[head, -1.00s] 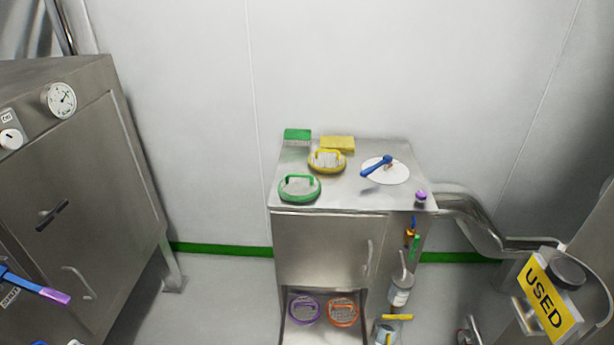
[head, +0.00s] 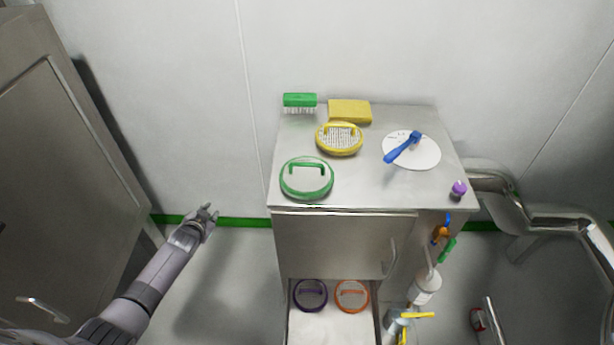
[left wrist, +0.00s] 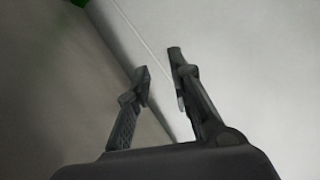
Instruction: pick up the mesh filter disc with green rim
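The mesh filter disc with green rim (head: 307,190) lies on the front left of the steel cabinet top, with a green handle standing up on it. My left gripper (head: 209,211) is left of the cabinet and apart from the disc. In the left wrist view its two fingers (left wrist: 158,62) are spread with nothing between them, facing the wall and floor. The disc is not in the left wrist view. My right gripper is not in view.
On the steel cabinet top (head: 368,187) are a yellow-rimmed disc (head: 339,152), a green brush (head: 299,100), a yellow sponge (head: 349,111), a white disc (head: 426,155) with a blue tool (head: 402,148), and a purple-topped item (head: 458,189). Purple (head: 311,308) and orange (head: 352,310) discs lie below.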

